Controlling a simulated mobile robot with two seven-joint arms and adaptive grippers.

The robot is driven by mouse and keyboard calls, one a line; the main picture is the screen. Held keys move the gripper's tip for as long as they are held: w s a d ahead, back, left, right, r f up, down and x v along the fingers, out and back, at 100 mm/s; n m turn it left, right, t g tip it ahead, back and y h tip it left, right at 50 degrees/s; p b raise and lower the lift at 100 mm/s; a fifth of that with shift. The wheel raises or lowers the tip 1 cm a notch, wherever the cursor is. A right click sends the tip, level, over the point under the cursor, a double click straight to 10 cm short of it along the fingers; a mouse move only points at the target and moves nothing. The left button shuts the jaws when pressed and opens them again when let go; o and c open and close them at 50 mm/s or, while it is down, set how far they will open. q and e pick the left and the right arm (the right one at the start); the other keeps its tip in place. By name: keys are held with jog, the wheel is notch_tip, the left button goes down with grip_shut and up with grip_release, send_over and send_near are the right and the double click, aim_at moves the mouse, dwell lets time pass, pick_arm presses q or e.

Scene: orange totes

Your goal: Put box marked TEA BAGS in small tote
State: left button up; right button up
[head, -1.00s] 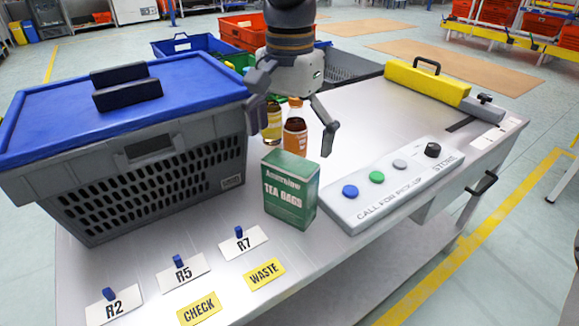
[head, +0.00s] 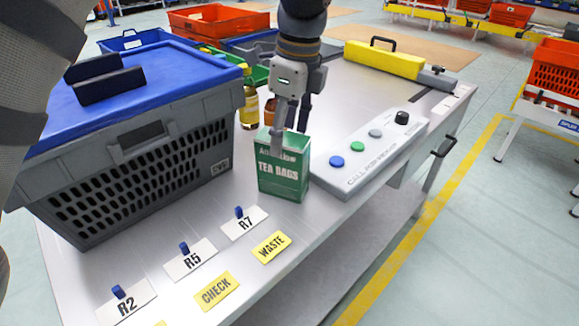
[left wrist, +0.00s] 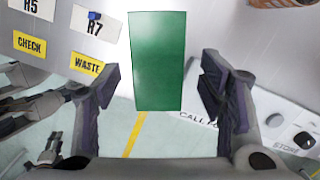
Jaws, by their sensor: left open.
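The green box marked TEA BAGS (head: 283,178) stands upright on the metal table. My left gripper (head: 290,128) is at its top, pointing down, with one finger in front of the box's label face and the other behind. In the left wrist view the plain green top of the box (left wrist: 158,50) lies between the two open fingers (left wrist: 160,88), with gaps at both sides. Which container is the small tote I cannot tell; a blue tote (head: 131,42) and a green one (head: 256,76) stand behind.
A large grey crate (head: 150,165) with a blue lid stands left of the box. Bottles (head: 249,108) stand just behind it. A button panel (head: 365,160) lies close on its right. Labels such as WASTE (head: 272,247) lie in front. A yellow case (head: 384,60) is farther back.

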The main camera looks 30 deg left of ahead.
aim_at(281, 167)
pick_arm(q)
jog(key=f, duration=0.5)
jog(key=a+f, duration=0.1)
jog(key=f, duration=0.2)
jog(key=shift+s+a+f, duration=0.1)
jog(key=shift+s+f, duration=0.05)
jog(key=shift+f, duration=0.05)
jog(key=shift+f, duration=0.25)
grip_shut()
jog(key=shift+r, duration=0.1)
